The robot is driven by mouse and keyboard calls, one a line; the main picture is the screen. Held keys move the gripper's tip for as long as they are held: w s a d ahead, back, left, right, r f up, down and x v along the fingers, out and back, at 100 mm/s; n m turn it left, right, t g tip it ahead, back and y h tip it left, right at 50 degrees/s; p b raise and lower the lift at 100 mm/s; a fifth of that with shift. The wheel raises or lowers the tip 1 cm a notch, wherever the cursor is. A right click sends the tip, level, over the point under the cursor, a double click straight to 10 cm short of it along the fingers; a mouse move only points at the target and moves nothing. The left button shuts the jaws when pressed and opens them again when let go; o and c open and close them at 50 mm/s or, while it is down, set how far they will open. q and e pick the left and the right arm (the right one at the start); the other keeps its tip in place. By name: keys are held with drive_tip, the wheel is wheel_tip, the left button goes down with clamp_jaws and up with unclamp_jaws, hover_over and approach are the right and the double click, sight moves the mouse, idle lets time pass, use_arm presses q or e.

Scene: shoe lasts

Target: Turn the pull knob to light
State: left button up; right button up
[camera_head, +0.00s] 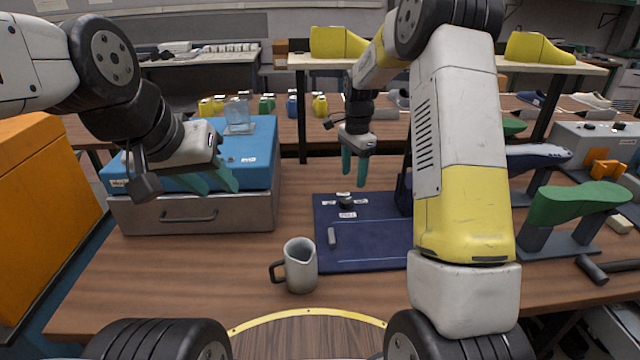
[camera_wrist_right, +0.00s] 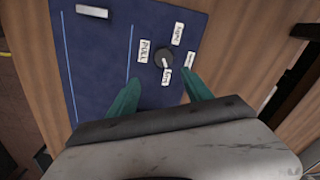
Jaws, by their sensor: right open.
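The dark round pull knob (camera_head: 346,201) is on a navy panel (camera_head: 375,245) lying on the table, with small white labels around it. In the right wrist view the knob (camera_wrist_right: 163,58) has a pale pointer mark toward a small label below it; a PULL label (camera_wrist_right: 145,51) is on its left. The other labels are too small to read surely. My right gripper (camera_head: 354,177) is open above the panel's far part. In its wrist view its teal fingertips (camera_wrist_right: 160,78) are spread below the knob, not gripping it. My left gripper (camera_head: 218,188) is open and empty in front of the blue case.
A grey jug (camera_head: 300,266) stands left of the panel's near corner. A blue case on a metal drawer (camera_head: 195,214) is at the left. A green shoe last (camera_head: 575,203) on a stand is at the right.

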sight(348, 199)
drive_tip(key=shift+w+a+f, duration=0.25)
drive_tip(key=shift+f, duration=0.2)
drive_tip(key=shift+w+a+f, duration=0.2)
drive_tip(key=shift+a+f, duration=0.05)
drive_tip(key=shift+f, duration=0.2)
wheel_tip(348, 199, down, 7)
drive_tip(key=shift+f, duration=0.15)
clamp_jaws()
